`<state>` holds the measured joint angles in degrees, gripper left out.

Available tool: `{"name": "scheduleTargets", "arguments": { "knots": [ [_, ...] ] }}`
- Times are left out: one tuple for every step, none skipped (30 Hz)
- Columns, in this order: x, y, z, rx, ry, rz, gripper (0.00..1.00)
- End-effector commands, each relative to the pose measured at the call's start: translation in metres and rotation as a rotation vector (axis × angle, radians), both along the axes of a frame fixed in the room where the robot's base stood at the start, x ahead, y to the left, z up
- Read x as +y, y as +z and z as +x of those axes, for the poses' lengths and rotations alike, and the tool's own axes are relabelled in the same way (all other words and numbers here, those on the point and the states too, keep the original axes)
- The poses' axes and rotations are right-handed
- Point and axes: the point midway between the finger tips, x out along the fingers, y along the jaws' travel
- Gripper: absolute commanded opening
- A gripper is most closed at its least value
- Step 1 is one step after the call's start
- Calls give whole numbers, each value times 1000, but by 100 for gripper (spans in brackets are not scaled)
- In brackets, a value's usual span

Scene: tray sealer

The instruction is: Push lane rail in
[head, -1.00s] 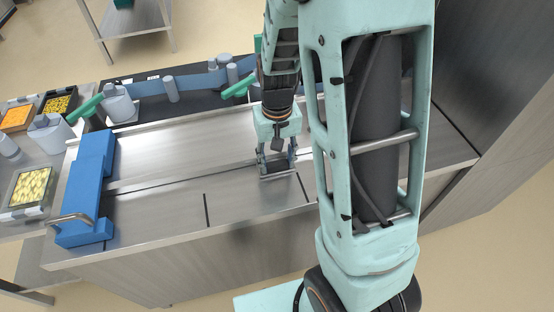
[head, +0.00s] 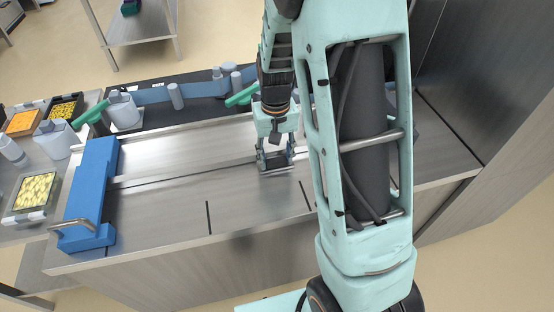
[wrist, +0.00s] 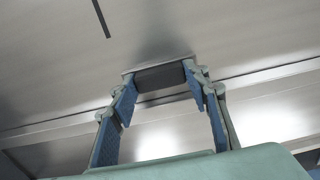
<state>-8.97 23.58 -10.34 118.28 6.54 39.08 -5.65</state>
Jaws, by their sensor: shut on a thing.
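A dark block (head: 276,161), seemingly the grip of the lane rail, sits low over the steel deck. My gripper (head: 275,166) points down and is shut on this block. In the wrist view the block (wrist: 162,76) lies crosswise between the two fingertips (wrist: 160,84), with a thin light plate along its edge. A long steel edge (head: 180,174), apparently the lane rail, runs across the deck on both sides of my gripper. Its right part is hidden behind my arm in the head view.
A blue block with a metal handle (head: 92,190) stands at the deck's left end. Dark slots (head: 208,217) mark the near deck. Behind lies a dark belt (head: 150,112) with grey posts and a green lever. Food trays (head: 36,190) stand at left.

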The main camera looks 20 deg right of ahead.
Motion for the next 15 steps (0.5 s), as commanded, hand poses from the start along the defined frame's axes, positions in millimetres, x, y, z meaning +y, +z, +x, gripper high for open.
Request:
{"name": "scheduleTargets", "arguments": {
  "knots": [
    [0,2,6,-17,-1,0,0],
    [0,2,6,-17,-1,0,0],
    [0,2,7,-18,-1,0,44],
    [0,2,6,-18,-1,0,47],
    [0,2,6,-17,-1,0,51],
    [0,2,6,-16,-1,0,55],
    [0,2,5,-15,-1,0,58],
    [0,2,5,-14,-1,0,61],
    [0,2,5,-13,-1,0,61],
    [0,2,4,-12,0,0,61],
    [0,2,4,-12,0,0,61],
    [0,1,4,-11,0,0,61],
    [0,1,4,-11,0,0,61],
    [0,1,4,-10,0,0,61],
    [0,1,3,-10,0,0,61]
  ]
}}
